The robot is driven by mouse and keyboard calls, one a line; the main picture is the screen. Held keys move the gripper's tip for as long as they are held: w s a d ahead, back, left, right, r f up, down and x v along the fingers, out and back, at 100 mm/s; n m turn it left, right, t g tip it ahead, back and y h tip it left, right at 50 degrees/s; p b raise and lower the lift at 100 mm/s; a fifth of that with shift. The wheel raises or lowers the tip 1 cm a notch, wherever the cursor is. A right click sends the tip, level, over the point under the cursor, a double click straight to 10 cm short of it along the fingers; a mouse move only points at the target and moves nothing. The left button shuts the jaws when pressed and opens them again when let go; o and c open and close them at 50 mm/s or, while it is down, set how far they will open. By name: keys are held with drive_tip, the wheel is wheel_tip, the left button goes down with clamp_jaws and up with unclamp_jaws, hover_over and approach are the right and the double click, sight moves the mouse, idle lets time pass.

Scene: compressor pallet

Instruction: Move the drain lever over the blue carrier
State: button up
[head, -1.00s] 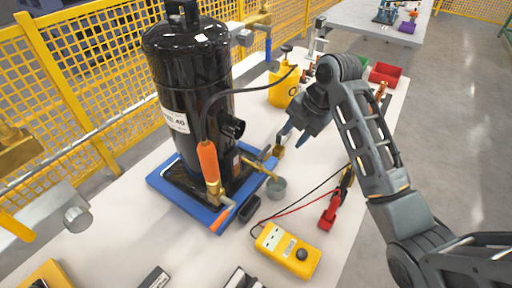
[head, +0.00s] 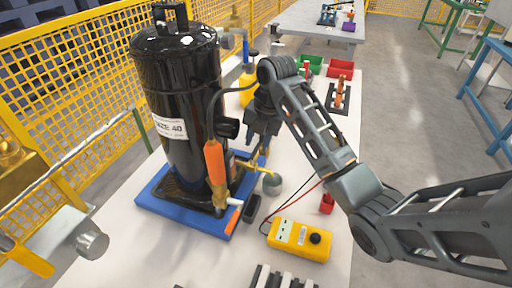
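The black compressor (head: 180,95) stands upright on the blue carrier (head: 195,222). The brass drain lever (head: 254,167) sticks out to the right from the compressor's lower side, past the carrier's edge, with its outer end by a small grey cup (head: 272,184). My gripper (head: 257,149) points down just above the lever, close to the compressor's right side. Its fingers look apart, with nothing seen between them. I cannot tell whether a finger touches the lever. The gripper and my arm hide part of the carrier's far right corner.
An orange-handled brass fitting (head: 214,165) stands at the compressor's front. A yellow meter (head: 299,240) with red and black leads lies on the table (head: 160,255) in front. A yellow canister (head: 247,84), red bin (head: 340,68) and green bin (head: 310,64) stand behind. Yellow fencing (head: 70,100) runs along the left.

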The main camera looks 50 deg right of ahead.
drive_tip(key=shift+w+f, duration=0.15)
drive_tip(key=shift+f, duration=0.85)
clamp_jaws()
